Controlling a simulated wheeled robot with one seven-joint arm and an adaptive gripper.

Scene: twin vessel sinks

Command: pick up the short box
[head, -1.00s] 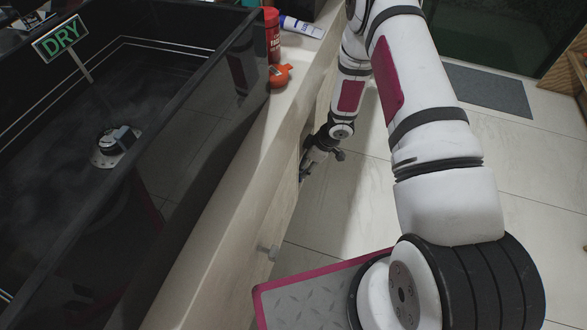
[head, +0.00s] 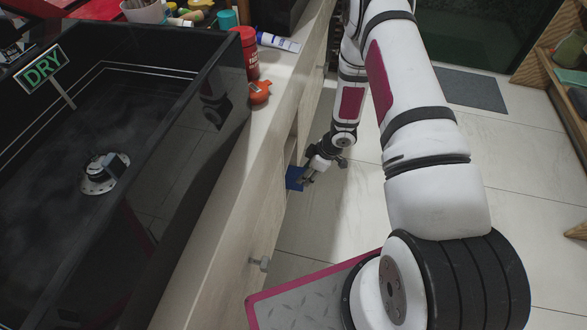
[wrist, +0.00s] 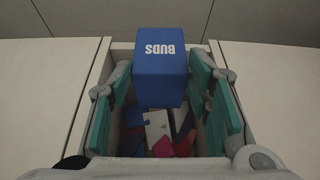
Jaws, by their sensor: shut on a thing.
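The short box is blue, with white "BUDS" lettering upside down in the wrist view (wrist: 160,70). It is between the two teal-padded fingers of my gripper (head: 309,176), which are shut on it. In the head view the blue box (head: 294,178) shows at the fingertips, right beside the cabinet front. My gripper partly hides it there.
In the wrist view, an open compartment (wrist: 105,75) with loose red, blue and white pieces (wrist: 158,125) lies behind and below the box. A cabinet knob (head: 260,264) sticks out nearer to me.

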